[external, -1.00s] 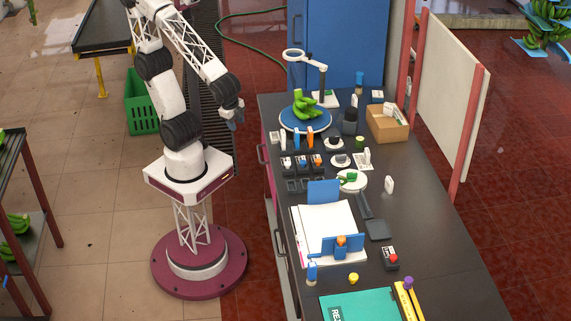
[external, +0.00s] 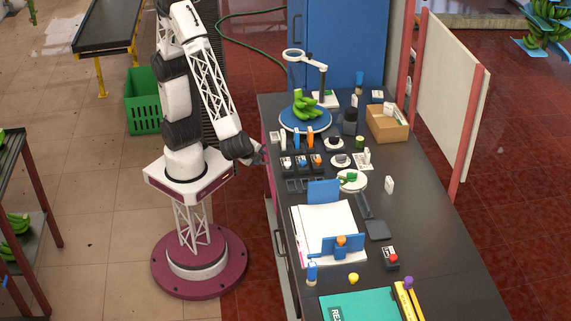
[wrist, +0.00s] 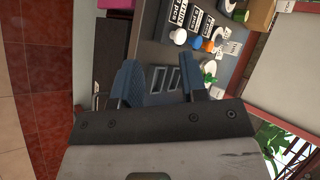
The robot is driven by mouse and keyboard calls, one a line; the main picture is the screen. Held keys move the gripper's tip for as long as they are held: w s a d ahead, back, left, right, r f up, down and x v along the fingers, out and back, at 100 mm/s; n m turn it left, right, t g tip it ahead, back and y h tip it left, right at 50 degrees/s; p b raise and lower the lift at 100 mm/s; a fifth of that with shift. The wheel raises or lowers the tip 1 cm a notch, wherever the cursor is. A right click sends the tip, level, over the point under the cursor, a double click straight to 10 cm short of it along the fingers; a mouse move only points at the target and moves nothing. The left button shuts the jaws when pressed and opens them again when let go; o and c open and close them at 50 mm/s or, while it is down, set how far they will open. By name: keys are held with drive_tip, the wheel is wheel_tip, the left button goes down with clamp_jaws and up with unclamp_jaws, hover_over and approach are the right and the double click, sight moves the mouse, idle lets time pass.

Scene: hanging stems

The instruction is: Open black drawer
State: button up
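The bench (external: 420,220) has a dark top, and its front side faces my arm. A dark bar handle (external: 280,243) shows on that front, toward the near end. My gripper (external: 261,156) is at the bench's front edge, beside the upper left part of the bench. In the wrist view its two blue-grey fingers (wrist: 168,82) are apart with nothing between them. A dark handle-like part (wrist: 101,87) shows left of the fingers, partly hidden.
The bench top holds a blue turntable (external: 292,122) with green bananas, a magnifier lamp (external: 322,80), small bottles, a paper stack (external: 318,220) and a cardboard box (external: 388,124). A blue cabinet (external: 340,40) stands behind.

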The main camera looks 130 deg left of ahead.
drive_tip(key=w+d+f+m+t+y, duration=0.3)
drive_tip(key=w+d+f+t+y, duration=0.15)
drive_tip(key=w+d+f, duration=0.65)
drive_tip(key=m+t+h, duration=0.3)
drive_tip(key=m+t, duration=0.1)
drive_tip(key=t, duration=0.3)
approach(277, 244)
drive_tip(key=shift+w+a+f+y, duration=0.25)
drive_tip(key=shift+w+a+f, duration=0.45)
drive_tip(key=shift+a, duration=0.05)
drive_tip(key=shift+x, duration=3.9)
clamp_jaws()
